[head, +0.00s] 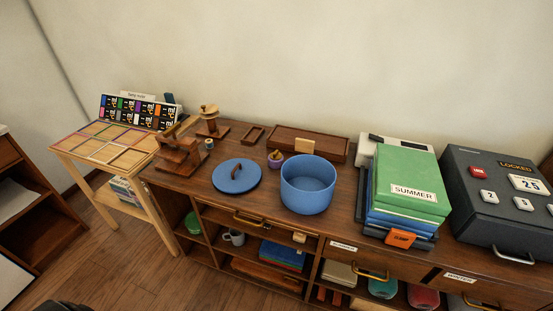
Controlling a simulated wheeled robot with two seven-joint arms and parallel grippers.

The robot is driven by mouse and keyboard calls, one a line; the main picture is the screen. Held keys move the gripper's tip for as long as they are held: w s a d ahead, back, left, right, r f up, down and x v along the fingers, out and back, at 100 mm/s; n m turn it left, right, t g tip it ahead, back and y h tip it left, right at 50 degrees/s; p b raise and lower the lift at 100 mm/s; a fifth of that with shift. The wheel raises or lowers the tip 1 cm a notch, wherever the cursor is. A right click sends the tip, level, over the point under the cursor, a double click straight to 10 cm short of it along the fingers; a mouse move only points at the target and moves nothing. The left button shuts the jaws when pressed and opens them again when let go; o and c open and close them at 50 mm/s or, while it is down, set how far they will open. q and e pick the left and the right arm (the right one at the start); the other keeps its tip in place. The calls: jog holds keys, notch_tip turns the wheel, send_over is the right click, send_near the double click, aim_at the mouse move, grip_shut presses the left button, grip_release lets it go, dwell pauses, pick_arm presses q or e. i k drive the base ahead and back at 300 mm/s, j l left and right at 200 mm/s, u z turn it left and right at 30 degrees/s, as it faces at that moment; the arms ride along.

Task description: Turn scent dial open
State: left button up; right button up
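I cannot pick out a part that is surely the scent dial. A small purple pot with a wooden top (275,159) stands on the wooden cabinet top (235,212), behind and left of the blue pot (307,186). A wooden stand with a round top (209,120) is at the back left of the cabinet. Whether either carries a dial is too small to tell. Neither of my grippers shows in the head view.
A blue lid (236,176) lies left of the blue pot. A green SUMMER box (410,181) tops a stack on the right, beside a dark locked box (500,205). A light wooden side table (107,141) stands left. Drawers and open shelves are below.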

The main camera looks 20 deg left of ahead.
aim_at(275, 156)
jog(key=i+j, duration=0.15)
jog(key=j, duration=0.2)
jog(key=i+j, duration=0.15)
jog(key=j, duration=0.25)
jog(key=i+j, duration=0.15)
jog(key=j, duration=0.2)
jog(key=i+j, duration=0.15)
jog(key=j, duration=0.2)
